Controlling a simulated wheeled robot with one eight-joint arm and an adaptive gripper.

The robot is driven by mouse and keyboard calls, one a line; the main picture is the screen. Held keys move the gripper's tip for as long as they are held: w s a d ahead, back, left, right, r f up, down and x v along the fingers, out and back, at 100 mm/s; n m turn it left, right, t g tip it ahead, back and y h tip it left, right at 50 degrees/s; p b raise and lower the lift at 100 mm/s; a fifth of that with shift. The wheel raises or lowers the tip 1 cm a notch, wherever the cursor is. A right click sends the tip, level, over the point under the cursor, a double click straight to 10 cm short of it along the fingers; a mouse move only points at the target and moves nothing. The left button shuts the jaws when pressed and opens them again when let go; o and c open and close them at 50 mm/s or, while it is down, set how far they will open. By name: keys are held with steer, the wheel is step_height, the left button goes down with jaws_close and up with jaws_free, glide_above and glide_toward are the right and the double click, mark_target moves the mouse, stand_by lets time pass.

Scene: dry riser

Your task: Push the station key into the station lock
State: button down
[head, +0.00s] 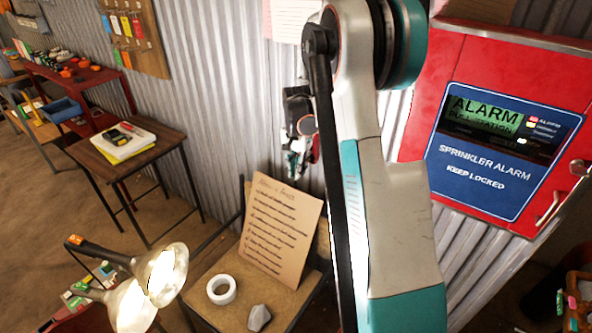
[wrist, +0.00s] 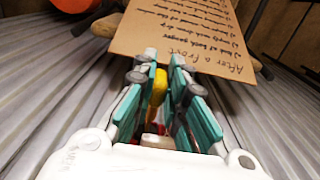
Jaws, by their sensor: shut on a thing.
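In the wrist view, the teal fingers of my gripper (wrist: 162,75) are closed around a small yellow piece (wrist: 158,86), which I take to be the station key's head. Its shaft cannot be made out. In the head view, my arm covers the middle and I cannot make out the fingertips or the key. The red alarm box (head: 460,60) is on the wall at the right, with a blue "Sprinkler alarm, keep locked" panel (head: 480,180). A round metal piece that looks like the station lock (head: 578,167) sits at the box's right edge, apart from my arm.
A cardboard notice (head: 280,225) leans on a small table with a white tape roll (head: 221,289) and a grey stone (head: 259,318). A lit lamp (head: 165,275) stands at the lower left. A crate of items (head: 578,300) is at the lower right.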

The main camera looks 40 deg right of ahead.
steer(key=shift+w+d, duration=0.2)
steer(key=shift+d, duration=0.3)
steer(key=shift+w+d, duration=0.15)
steer(key=shift+d, duration=0.35)
